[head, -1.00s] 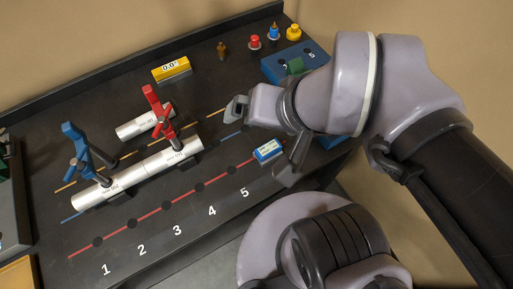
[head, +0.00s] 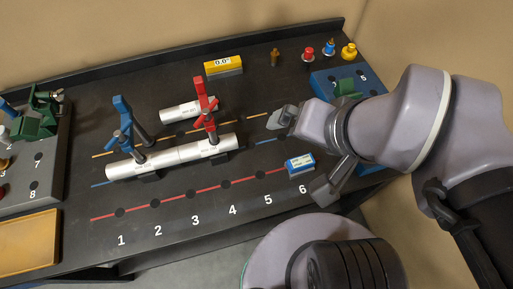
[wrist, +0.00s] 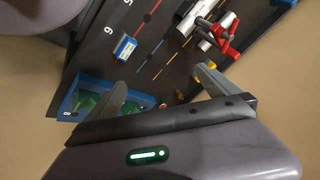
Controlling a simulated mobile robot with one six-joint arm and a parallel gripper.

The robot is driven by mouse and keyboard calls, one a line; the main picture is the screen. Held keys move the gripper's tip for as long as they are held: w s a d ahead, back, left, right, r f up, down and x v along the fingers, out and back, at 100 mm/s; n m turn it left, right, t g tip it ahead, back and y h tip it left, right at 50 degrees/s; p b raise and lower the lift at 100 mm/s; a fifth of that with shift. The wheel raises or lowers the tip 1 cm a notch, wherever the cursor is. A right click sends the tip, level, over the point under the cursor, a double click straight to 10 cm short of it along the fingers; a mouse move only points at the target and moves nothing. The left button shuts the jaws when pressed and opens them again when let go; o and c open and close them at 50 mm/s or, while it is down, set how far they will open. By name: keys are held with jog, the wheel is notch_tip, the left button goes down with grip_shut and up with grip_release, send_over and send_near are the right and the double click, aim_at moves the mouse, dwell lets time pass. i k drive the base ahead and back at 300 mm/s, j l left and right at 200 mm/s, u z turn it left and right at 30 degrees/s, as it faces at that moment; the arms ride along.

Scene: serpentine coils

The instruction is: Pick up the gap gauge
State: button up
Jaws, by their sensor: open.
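A small blue block with a white label, which looks like the gap gauge (head: 300,163), lies on the dark bench near the number 6, at the end of the red line. It also shows in the wrist view (wrist: 124,47), left of centre and beyond the fingers. My gripper (head: 303,153) is open and empty, its two fingers spread. In the head view the block appears between the fingertips, with the gripper seemingly above it. In the wrist view the gripper (wrist: 160,88) is clearly apart from the block.
A yellow level (head: 223,65) is at the back. A blue tray (head: 330,85) is behind my arm. Another tray (head: 55,170) and a wooden board (head: 30,240) are far left.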

aim_at(302, 165)
jog(key=j+z, duration=0.25)
jog(key=z, duration=0.2)
jog(key=k+j+z, duration=0.15)
jog(key=z, duration=0.25)
jog(key=k+j+z, duration=0.1)
jog(key=j+z, duration=0.15)
jog(key=z, duration=0.2)
